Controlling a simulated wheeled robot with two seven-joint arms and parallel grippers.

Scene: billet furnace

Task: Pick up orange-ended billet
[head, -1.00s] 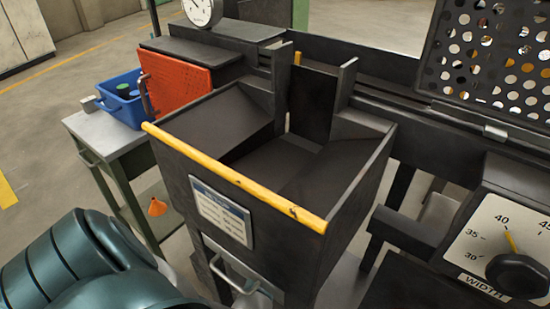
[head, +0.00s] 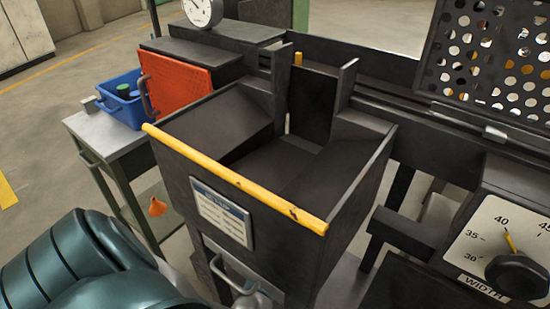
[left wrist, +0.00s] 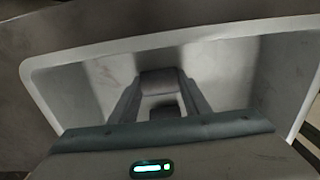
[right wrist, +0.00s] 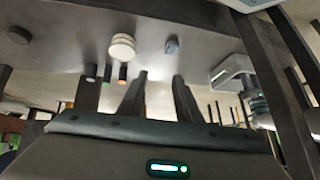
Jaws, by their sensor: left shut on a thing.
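A small orange end (right wrist: 122,73), likely that of the orange-ended billet, shows in the right wrist view beside two pale-tipped ends (right wrist: 91,72). My right gripper (right wrist: 160,82) is open and empty, with its fingers apart just to the right of the orange end. My left gripper (left wrist: 161,84) is shut on a grey piece (left wrist: 160,76) in front of a pale, round-cornered panel or tray (left wrist: 225,70). I cannot tell what that piece is. The orange end is not visible in the head view, and neither gripper shows clearly there.
A black open-topped bin (head: 285,165) with a yellow front bar (head: 235,180) stands in the middle, a grey handle (head: 228,275) below it. A blue crate (head: 122,100) and an orange-red panel (head: 175,85) are at left. A width dial (head: 515,275) is at right.

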